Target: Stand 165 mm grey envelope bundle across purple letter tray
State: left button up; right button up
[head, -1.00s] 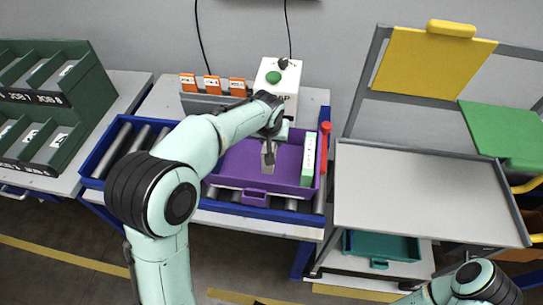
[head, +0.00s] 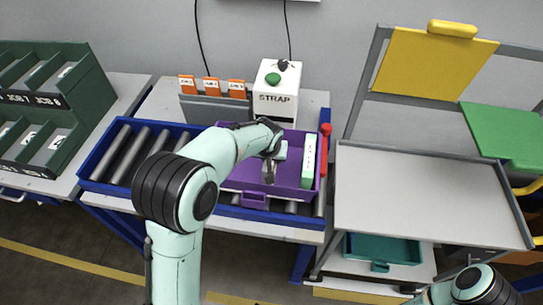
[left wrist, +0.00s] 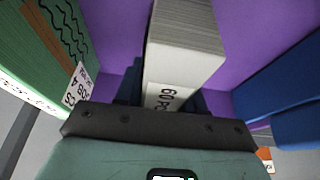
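The purple letter tray (head: 236,178) sits on the roller bench in the head view; its purple wall also shows in the left wrist view (left wrist: 240,35). My left gripper (head: 268,176) points down inside the tray. In the left wrist view the dark fingers (left wrist: 165,100) are closed on either side of the grey envelope bundle (left wrist: 185,45), which has a white label on its near end. Whether the bundle's bottom touches the tray floor cannot be told. A green-and-white bundle (head: 309,160) stands at the tray's right end, apart from the held one. My right gripper is out of view.
Empty rollers (head: 128,152) lie left of the tray inside a blue frame. A white STRAP box (head: 277,95) and a rack with orange tags (head: 211,88) stand behind. A red post (head: 325,150) is right of the tray. The grey table (head: 420,200) is clear.

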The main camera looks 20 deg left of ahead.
pick_arm(q)
jog(key=o, duration=0.4)
jog(key=v, duration=1.2)
jog(key=shift+r, duration=0.15)
